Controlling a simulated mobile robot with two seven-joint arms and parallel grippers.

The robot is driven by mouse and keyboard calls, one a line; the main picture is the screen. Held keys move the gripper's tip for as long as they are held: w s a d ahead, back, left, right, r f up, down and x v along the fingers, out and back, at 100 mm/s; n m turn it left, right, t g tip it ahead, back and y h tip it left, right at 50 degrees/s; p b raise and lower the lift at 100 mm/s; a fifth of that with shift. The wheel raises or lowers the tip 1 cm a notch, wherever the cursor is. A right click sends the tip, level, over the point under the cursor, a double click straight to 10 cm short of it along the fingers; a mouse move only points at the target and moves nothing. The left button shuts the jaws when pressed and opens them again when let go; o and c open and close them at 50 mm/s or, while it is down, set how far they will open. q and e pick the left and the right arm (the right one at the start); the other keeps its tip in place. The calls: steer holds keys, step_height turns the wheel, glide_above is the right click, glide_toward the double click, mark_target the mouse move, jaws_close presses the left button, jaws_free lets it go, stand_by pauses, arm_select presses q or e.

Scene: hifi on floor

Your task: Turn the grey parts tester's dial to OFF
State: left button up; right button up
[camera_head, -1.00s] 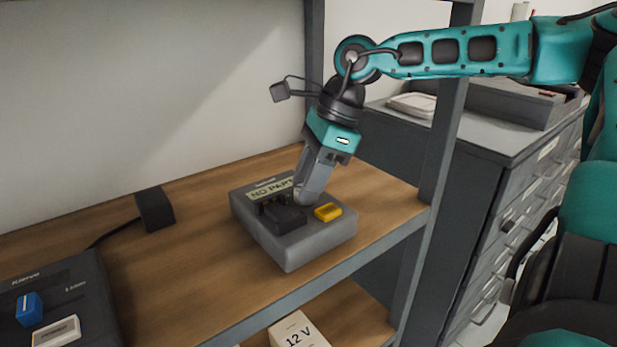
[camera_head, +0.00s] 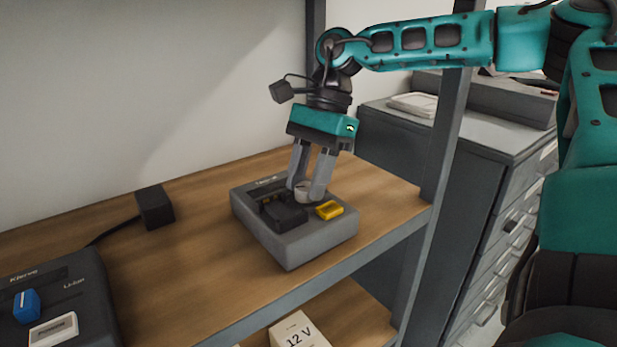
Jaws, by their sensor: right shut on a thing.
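The grey parts tester (camera_head: 300,243) sits on the wooden shelf, with a black socket block (camera_head: 283,212) and a yellow button (camera_head: 329,210) on its top. Its light grey dial (camera_head: 304,186) is between the fingertips of my right gripper (camera_head: 305,194), which points down from above and is shut on it. The dial's pointer and the OFF mark cannot be made out. My left gripper is not in view.
A dark charger (camera_head: 85,285) with a blue part and a white label stands at the lower left. A black power block (camera_head: 155,208) with a cable is behind it. A shelf post (camera_head: 445,150) rises right of the tester. A 12 V box (camera_head: 298,333) is on the shelf below.

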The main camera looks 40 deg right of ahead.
stand_by(0.4)
steer(key=o, duration=1)
steer(key=shift+o, duration=0.2)
